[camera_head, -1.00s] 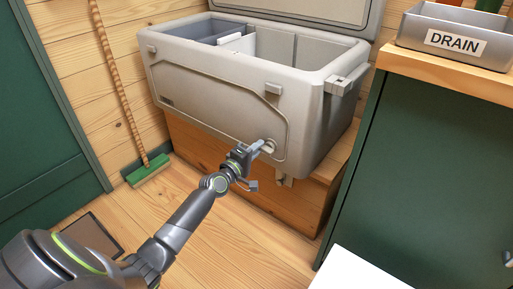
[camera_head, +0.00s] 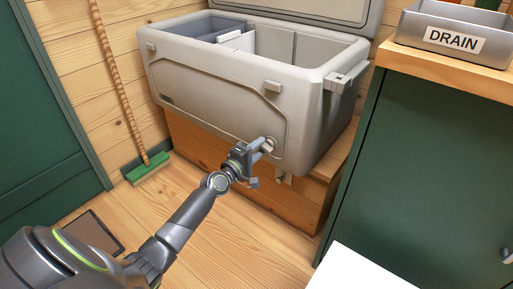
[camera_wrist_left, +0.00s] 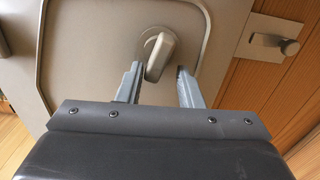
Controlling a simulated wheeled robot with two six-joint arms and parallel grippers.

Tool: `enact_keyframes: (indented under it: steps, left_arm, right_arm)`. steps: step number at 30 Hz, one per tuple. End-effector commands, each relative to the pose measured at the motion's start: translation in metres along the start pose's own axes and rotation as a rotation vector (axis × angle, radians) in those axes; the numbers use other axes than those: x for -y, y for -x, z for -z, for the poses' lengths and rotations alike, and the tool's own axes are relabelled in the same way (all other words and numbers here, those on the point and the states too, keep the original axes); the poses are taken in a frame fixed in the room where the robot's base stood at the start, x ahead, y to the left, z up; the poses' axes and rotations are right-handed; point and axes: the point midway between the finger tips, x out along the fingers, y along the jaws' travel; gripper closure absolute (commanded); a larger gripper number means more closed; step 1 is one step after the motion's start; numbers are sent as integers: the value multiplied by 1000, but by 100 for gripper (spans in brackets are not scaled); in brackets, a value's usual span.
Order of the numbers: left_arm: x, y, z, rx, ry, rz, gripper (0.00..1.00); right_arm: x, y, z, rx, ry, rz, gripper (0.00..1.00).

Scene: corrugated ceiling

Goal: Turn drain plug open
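The drain plug (camera_head: 271,144) is a small pale handle on a round base, low on the front of the grey cooler (camera_head: 215,95), towards its right end. In the left wrist view the plug's handle (camera_wrist_left: 158,58) stands a little tilted. My left gripper (camera_head: 264,147) is at the plug. In the left wrist view the two fingers of my left gripper (camera_wrist_left: 158,70) are apart, one on each side of the handle. A gap shows on the right; on the left the finger is very close, and contact is unclear. My right gripper is not in view.
The cooler stands open on a wooden base (camera_head: 305,195). A metal latch plate (camera_wrist_left: 265,43) sits right of the plug. A green cabinet (camera_head: 425,170) with a tray labelled DRAIN (camera_head: 480,41) stands at the right. A broom (camera_head: 148,168) leans at the left.

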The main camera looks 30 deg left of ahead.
Motion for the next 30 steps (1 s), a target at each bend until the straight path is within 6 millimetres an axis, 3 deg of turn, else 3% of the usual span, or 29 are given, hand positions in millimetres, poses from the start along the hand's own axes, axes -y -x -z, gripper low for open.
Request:
enact_keyframes:
  steps: [10, 14, 30]
  left_arm:
    - [-2, 0, 2, -3, -5, -3, 60]
    - [-2, 9, 2, -3, -6, -3, 60]
    - [0, 117, 0, -1, -6, 0, 60]
  right_arm:
    - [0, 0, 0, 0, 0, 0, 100]
    - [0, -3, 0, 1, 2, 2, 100]
    - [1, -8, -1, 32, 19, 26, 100]
